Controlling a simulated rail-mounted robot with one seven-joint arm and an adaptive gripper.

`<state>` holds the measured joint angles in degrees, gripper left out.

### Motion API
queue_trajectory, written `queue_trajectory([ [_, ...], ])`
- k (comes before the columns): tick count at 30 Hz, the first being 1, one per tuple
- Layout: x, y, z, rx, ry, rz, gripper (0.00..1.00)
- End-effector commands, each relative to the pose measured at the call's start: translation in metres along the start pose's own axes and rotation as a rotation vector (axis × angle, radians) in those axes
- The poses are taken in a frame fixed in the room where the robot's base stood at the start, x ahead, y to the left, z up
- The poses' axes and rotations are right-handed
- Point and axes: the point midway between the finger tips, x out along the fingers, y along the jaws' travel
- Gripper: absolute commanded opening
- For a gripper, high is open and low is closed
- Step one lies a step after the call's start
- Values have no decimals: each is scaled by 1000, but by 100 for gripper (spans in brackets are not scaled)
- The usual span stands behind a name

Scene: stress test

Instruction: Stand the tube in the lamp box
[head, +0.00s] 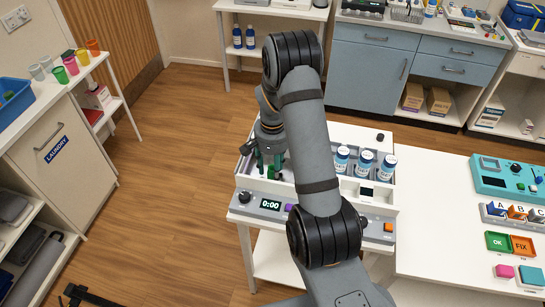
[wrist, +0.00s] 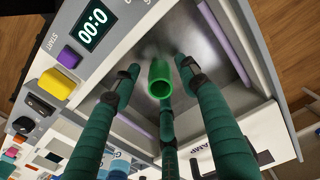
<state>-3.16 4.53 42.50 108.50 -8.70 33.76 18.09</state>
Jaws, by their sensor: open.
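The lamp box (head: 245,184) is an open, metal-lined compartment at the left of the white bench unit. In the wrist view its shiny inner wall (wrist: 224,88) carries purple lamp strips. The green tube (wrist: 160,78) is inside the box, its open mouth facing the wrist camera, and looks about upright. My gripper (wrist: 157,72) has dark green wrapped fingers reaching into the box around the tube. The fingers are spread, with visible gaps to the tube. In the head view my gripper (head: 268,165) is down in the box, and the tube cannot be told apart from the fingers there.
The panel in front of the box has a 0:00 display (head: 270,205), a black knob (head: 245,197) and a yellow button (wrist: 57,84). White-and-blue bottles (head: 364,162) stand in the right part of the unit. A teal device (head: 508,176) is on the table further right.

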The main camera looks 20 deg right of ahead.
Motion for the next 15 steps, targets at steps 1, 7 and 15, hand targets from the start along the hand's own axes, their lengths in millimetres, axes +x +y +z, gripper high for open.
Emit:
queue_trajectory([
  [1, -7, -1, -3, -1, 8, -4, 44],
  [7, -49, -1, -2, 0, 11, -6, 44],
  [15, -100, -1, -2, 0, 7, -3, 44],
])
